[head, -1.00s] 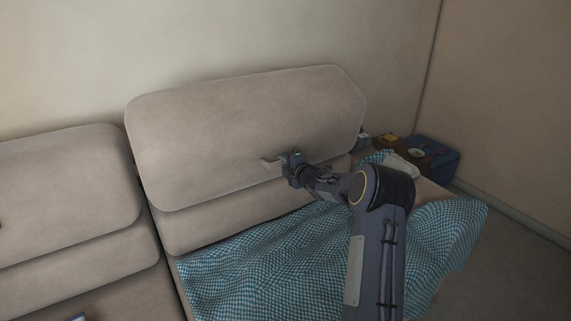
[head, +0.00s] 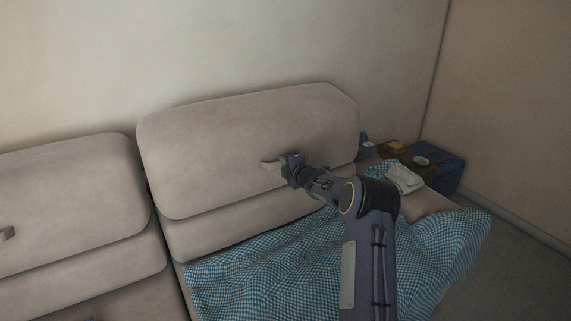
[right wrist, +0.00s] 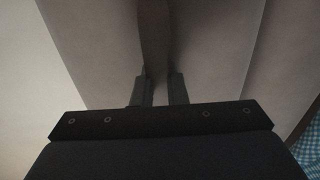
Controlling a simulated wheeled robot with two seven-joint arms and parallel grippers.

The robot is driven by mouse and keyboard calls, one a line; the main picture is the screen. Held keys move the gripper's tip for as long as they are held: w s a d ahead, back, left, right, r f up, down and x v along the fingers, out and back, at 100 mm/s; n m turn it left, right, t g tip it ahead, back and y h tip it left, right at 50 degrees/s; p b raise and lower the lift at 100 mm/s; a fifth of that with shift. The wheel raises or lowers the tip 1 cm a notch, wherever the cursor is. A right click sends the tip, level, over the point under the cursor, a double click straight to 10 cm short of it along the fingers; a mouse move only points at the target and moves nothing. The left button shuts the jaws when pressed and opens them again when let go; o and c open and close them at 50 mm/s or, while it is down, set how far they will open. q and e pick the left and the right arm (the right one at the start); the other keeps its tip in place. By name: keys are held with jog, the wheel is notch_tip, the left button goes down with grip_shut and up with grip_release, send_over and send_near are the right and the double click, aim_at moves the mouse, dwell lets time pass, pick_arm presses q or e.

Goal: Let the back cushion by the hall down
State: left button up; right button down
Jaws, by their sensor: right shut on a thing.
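The back cushion by the hall (head: 225,150) is the wide beige one at the right of the sofa, standing at a lean in front of the wall. A small beige handle (head: 268,164) sticks out from its front face, right of the middle. My right gripper (head: 284,166) is at this handle. In the right wrist view its fingers (right wrist: 159,88) are on both sides of the handle (right wrist: 154,45) and shut on it. The handle's far end is hard to make out there. My left gripper is not in view.
A second back cushion (head: 70,200) with its own handle (head: 7,233) stands at the left. A blue checked blanket (head: 290,270) covers the seat under my right arm.

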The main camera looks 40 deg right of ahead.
jog(key=shift+w+d+f, duration=0.1)
jog(key=shift+w+f, duration=0.1)
jog(key=shift+w, duration=0.15)
jog(key=shift+w+d+p, duration=0.15)
jog(key=shift+w+p, duration=0.75)
jog(key=shift+p, duration=0.25)
jog(key=c, duration=1.6)
grip_release()
jog(key=shift+r, duration=0.1)
jog(key=shift+o, duration=1)
jog(key=shift+r, duration=0.2)
